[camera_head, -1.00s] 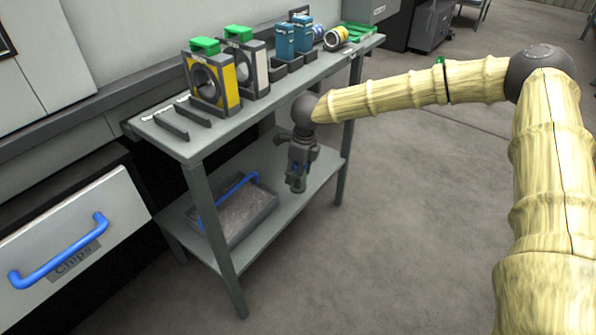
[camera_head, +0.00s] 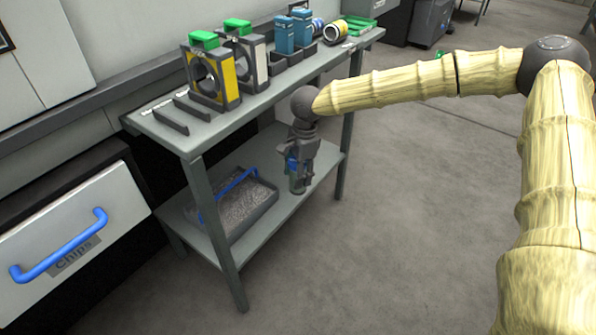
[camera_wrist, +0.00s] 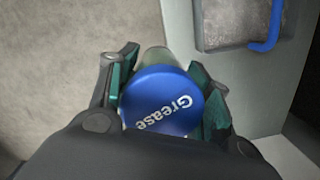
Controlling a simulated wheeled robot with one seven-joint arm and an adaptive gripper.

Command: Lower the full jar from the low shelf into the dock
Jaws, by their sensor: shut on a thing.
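A jar with a blue lid marked "Grease" (camera_wrist: 160,100) is between my gripper's fingers in the wrist view. My gripper (camera_wrist: 164,92) is shut on it, with a green-padded finger on each side. In the head view my gripper (camera_head: 298,176) points down at the right end of the low shelf (camera_head: 262,225). On the table top, dark holders (camera_head: 293,62) hold blue jars (camera_head: 284,35); I cannot tell which part is the dock.
A grey tray with a blue handle (camera_head: 240,205) lies on the low shelf, left of my gripper. Yellow and white framed blocks (camera_head: 226,85) stand on the table top (camera_head: 200,130). A drawer marked "Chips" (camera_head: 75,255) is at left.

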